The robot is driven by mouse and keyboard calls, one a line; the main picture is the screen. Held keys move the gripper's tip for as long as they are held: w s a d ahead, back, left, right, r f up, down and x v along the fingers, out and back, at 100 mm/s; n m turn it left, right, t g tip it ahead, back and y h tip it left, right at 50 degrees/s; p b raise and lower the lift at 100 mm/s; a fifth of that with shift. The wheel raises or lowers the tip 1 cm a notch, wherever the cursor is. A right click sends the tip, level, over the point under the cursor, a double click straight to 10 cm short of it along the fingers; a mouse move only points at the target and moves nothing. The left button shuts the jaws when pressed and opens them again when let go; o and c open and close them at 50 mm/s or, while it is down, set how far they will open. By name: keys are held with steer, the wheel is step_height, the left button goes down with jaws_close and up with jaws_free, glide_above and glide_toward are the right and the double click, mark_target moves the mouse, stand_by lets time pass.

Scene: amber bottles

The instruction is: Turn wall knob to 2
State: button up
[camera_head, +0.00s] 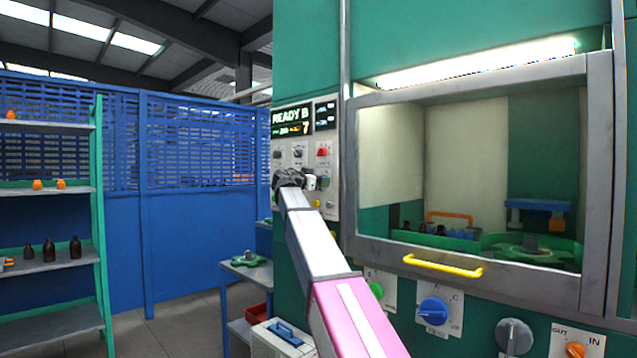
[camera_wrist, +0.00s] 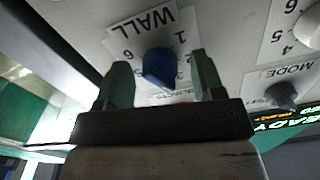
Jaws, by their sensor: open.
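The blue wall knob (camera_wrist: 159,66) shows in the wrist view on a white plate lettered WALL (camera_wrist: 143,21). Digits run around it, with 1 and 2 to its right. Its narrower end points down in the picture, but I cannot tell which digit it is set to. My gripper (camera_wrist: 161,60) is open, with one dark green finger on each side of the knob. Gaps show between the fingers and the knob. In the head view my gripper (camera_head: 300,180) is at the control panel (camera_head: 328,160), and the wall knob cannot be made out there.
A glass-fronted cabinet with a yellow handle (camera_head: 443,266) stands right of the panel. A shelf (camera_head: 48,188) with bottles is far left.

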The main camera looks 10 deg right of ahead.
steer(key=c, duration=0.9)
steer(key=n, duration=0.4)
steer(key=shift+n, duration=2.9)
steer(key=o, duration=0.9)
